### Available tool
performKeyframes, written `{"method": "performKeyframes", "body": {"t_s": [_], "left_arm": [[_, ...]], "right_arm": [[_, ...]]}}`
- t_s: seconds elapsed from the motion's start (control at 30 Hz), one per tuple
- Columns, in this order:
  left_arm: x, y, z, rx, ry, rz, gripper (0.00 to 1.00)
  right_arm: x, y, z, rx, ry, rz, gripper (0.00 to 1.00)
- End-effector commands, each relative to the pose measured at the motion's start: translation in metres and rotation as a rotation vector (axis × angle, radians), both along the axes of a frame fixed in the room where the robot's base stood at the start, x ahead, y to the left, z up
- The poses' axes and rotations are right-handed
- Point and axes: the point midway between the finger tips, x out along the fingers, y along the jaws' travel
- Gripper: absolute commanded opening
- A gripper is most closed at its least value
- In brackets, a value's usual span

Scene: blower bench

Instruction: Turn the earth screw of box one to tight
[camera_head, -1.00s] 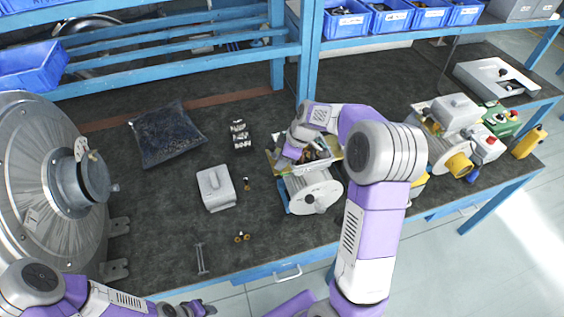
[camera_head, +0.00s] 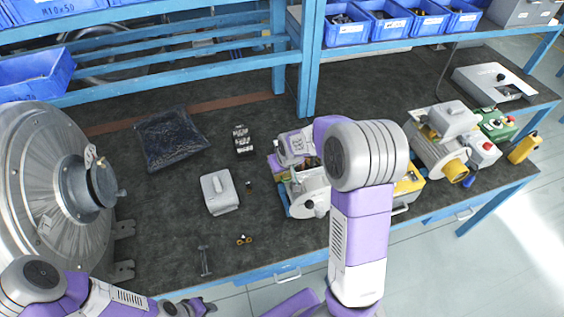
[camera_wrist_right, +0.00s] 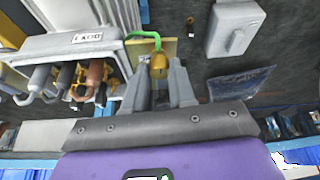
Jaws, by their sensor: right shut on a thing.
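In the right wrist view, the brass earth screw (camera_wrist_right: 158,66) sits between the fingertips of my right gripper (camera_wrist_right: 160,78), which is shut on it. A green wire (camera_wrist_right: 150,40) curves to the screw beside the open grey terminal box (camera_wrist_right: 85,45), which I take as box one. In the head view, my right gripper and wrist are over this box on a grey motor (camera_head: 309,200), and the arm hides the screw. My left gripper (camera_head: 190,307) is at the bottom edge, away from the box; its jaws are too small to read.
A large metal housing (camera_head: 45,180) stands at far left. A second motor (camera_head: 440,145) stands at right.

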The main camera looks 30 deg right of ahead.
Motion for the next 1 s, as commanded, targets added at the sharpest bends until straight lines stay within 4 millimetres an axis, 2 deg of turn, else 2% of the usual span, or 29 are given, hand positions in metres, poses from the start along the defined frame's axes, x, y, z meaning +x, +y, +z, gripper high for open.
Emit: {"method": "performKeyframes", "body": {"t_s": [0.03,0.1,0.5,1.0], "left_arm": [[0.0,0.0,0.01,0.0,0.0,0.0,0.39],[0.0,0.0,0.018,0.0,0.0,0.0,0.39],[0.0,0.0,0.052,0.0,0.0,0.0,0.39],[0.0,0.0,0.077,0.0,0.0,0.0,0.39]], "right_arm": [[0.001,0.002,0.005,-0.004,0.001,-0.04,0.0],[0.001,0.003,0.005,-0.005,0.0,-0.106,0.0],[0.003,0.005,0.004,-0.004,-0.001,-0.49,0.0],[0.005,0.006,0.002,-0.001,-0.003,-0.847,0.0]]}}
